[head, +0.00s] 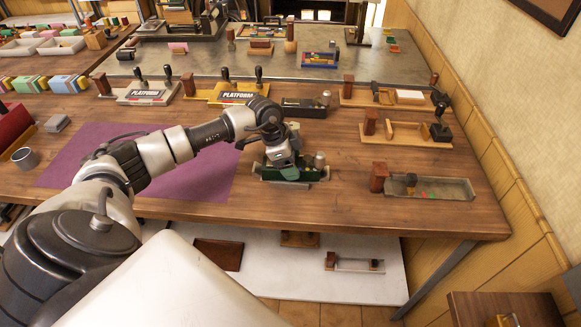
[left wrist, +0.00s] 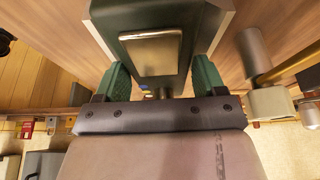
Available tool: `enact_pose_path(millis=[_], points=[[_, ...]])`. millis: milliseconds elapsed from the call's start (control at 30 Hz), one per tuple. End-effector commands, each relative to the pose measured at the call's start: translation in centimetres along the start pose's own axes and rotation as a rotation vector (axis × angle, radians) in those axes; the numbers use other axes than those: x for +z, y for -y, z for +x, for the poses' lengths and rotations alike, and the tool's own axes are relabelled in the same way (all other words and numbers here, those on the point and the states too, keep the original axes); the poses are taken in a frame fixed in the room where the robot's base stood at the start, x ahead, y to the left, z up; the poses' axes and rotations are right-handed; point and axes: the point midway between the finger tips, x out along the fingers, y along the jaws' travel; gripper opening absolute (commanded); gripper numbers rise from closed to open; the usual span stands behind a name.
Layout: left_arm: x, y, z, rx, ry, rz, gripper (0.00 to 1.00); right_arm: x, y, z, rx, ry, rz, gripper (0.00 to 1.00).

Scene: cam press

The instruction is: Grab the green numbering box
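The green numbering box (head: 272,174) is on the wooden table, right of the purple mat. My left gripper (head: 287,168) is at it from above and partly covers it. In the left wrist view the dark green body with a shiny metal plate (left wrist: 150,52) fills the space between the two green-padded fingers (left wrist: 160,80). The fingers are spread with one on each side of it. I cannot tell whether they press on it or only stand beside it. My right gripper is in neither view.
A grey cylinder (left wrist: 253,52) is close right in the left wrist view. The purple mat (head: 205,180) looks clear apart from my arm over it.

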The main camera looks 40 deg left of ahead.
Motion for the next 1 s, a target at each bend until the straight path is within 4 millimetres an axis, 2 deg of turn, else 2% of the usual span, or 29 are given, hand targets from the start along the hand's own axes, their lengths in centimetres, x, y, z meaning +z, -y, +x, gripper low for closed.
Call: enact_pose_path(millis=[33,333,667,867,967,1000], points=[[0.0,0.0,0.0,0.0,0.0,0.0,0.64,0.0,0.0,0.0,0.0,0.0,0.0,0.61],[0.0,0.0,0.0,0.0,0.0,0.0,0.19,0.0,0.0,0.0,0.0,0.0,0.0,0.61],[-0.2,0.1,-0.5,-0.002,-0.003,0.002,0.19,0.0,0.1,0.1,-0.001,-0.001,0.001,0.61],[-1.0,0.1,-2.2,-0.004,-0.005,0.002,0.19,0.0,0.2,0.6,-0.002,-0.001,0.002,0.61],[-1.6,0.2,-3.8,-0.007,-0.006,0.003,0.19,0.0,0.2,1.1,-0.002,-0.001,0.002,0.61],[-2.1,-0.5,-4.1,-0.002,-0.005,0.006,0.19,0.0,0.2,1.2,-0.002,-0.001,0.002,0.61]])
